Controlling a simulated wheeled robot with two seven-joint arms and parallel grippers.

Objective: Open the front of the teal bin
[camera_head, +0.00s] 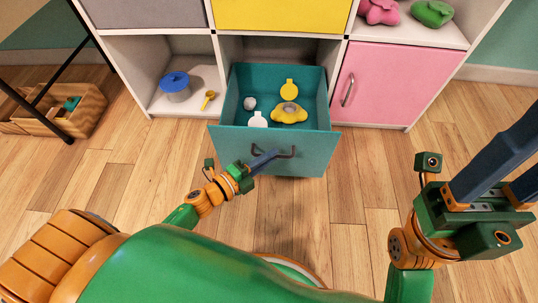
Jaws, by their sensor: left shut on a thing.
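The teal bin (227,148) is a drawer pulled well out of the lower middle compartment of a white shelf unit. Its inside shows, with small yellow and white items in it. A dark handle (287,153) is on its front. My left gripper (268,159) is at the handle's left part, its dark fingers shut on it. My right gripper (500,168) is at the right, apart from the bin, its dark fingers pointing up and right.
A pink door (390,85) with a handle is shut right of the bin. A blue-lidded pot (176,86) and a yellow item (208,99) stand in the left compartment. A wooden crate (85,112) is at the far left. Wooden floor lies clear before the shelf.

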